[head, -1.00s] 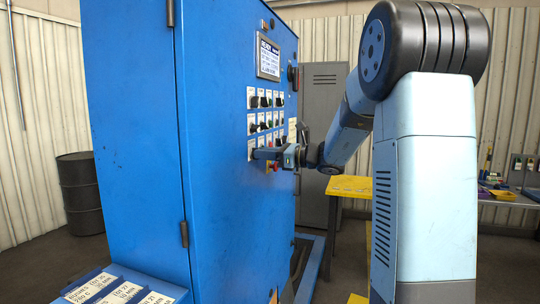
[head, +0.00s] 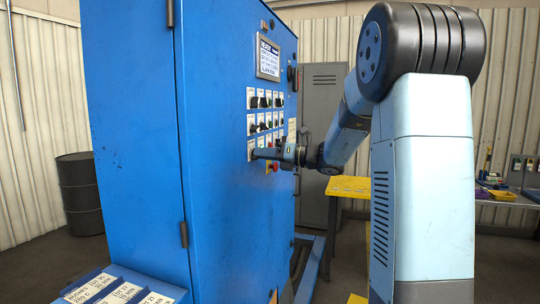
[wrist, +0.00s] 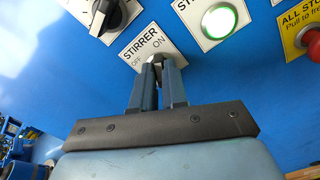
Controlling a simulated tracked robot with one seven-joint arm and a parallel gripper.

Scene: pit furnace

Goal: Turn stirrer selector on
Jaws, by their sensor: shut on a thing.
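The stirrer selector's white plate (wrist: 152,44), marked STIRRER, OFF and ON, shows in the wrist view on the blue panel. My gripper (wrist: 158,62) is in front of its lower part, shut on the selector knob, which is mostly hidden between the fingers. A light sliver at the fingertips points up between the OFF and ON marks; I cannot tell its exact setting. In the head view my gripper (head: 262,153) reaches the lowest row of controls on the cabinet face.
A lit green button (wrist: 219,20) is just right of the selector, and a red ALL STOP button (wrist: 312,42) farther right. A black rotary knob (wrist: 106,14) is at upper left. The blue cabinet (head: 240,220) has a display screen (head: 268,58). A yellow table (head: 349,187) stands behind.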

